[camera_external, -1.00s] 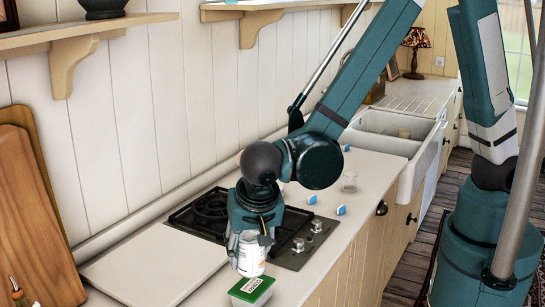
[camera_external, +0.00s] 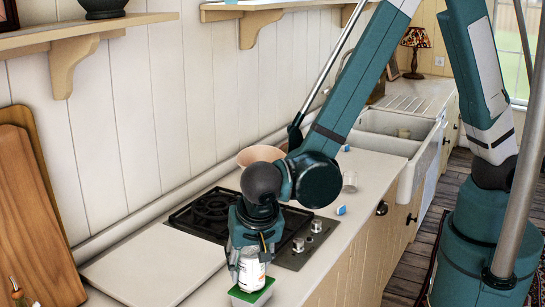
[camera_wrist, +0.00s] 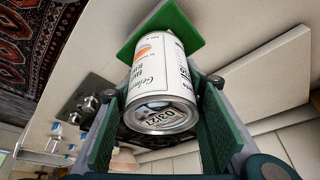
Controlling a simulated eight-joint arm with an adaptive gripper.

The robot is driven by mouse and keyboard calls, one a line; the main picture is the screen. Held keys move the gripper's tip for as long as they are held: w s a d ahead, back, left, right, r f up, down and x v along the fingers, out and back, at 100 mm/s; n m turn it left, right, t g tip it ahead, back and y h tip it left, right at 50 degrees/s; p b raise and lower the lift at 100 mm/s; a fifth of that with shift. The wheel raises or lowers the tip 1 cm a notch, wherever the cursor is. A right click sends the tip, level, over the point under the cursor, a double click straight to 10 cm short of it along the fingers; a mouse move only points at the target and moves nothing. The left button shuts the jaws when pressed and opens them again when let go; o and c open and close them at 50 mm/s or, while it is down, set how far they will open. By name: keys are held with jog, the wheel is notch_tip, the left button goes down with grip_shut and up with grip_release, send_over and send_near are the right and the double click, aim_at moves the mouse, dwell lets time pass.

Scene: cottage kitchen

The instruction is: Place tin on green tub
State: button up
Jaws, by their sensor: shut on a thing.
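The tin (camera_external: 252,274) is white with a printed label and is upright in the external view. My gripper (camera_external: 248,262) is shut on it, with a finger on each side. In the wrist view the tin (camera_wrist: 160,78) lies between the two green finger pads, its metal end with "03/21" towards the camera. The green tub (camera_external: 247,297) has a green lid and pale sides and stands on the counter directly below the tin. The tin's lower end overlaps the lid (camera_wrist: 180,22); whether they touch I cannot tell.
A dark hob (camera_external: 210,213) with knobs lies behind my gripper. A pale board (camera_external: 150,265) lies left of the tub. A pinkish bowl (camera_external: 261,154) is behind the arm. A glass (camera_external: 349,182) and a small blue item (camera_external: 341,210) stand to the right.

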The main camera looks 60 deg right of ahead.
aim_at(251, 250)
jog(key=shift+f, duration=0.25)
jog(key=o, duration=1.1)
jog(key=shift+r, duration=0.15)
jog(key=shift+v, duration=6)
